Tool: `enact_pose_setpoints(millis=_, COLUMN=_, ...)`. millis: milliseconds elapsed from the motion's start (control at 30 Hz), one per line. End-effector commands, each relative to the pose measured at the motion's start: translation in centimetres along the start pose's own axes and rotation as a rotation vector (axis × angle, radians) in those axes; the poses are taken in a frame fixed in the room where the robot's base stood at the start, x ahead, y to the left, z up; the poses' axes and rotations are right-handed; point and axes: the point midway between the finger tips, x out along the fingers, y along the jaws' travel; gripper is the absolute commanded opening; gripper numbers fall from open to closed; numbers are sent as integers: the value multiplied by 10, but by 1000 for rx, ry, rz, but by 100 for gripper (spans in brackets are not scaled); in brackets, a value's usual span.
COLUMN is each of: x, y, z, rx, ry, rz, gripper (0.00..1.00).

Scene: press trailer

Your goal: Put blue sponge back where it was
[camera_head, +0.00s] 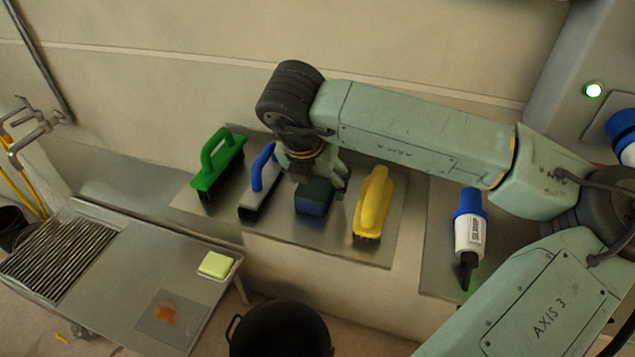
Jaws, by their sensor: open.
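A dark blue block that looks like the blue sponge (313,203) rests on a metal shelf plate (290,247), between a blue-handled brush and a yellow brush. My gripper (318,180) points down right over the sponge. It is open, with its fingers at the sponge's upper part. The wrist and fingers hide the sponge's top, and I cannot tell whether the fingers touch it.
A green brush (217,163) and a blue-handled brush (261,182) stand left of my gripper, a yellow brush (372,203) close on the right. A yellow-green sponge (216,264) sits on the lower metal table (125,275), near a black bucket (279,332).

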Motion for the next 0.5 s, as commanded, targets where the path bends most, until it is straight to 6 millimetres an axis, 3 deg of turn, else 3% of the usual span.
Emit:
enact_pose_setpoints(millis=300, x=-67, y=0, z=0, rx=1, ry=-5, rz=-1, gripper=70)
enact_pose_setpoints(millis=500, x=-96, y=0, z=0, rx=1, ry=-3, rz=-1, gripper=70)
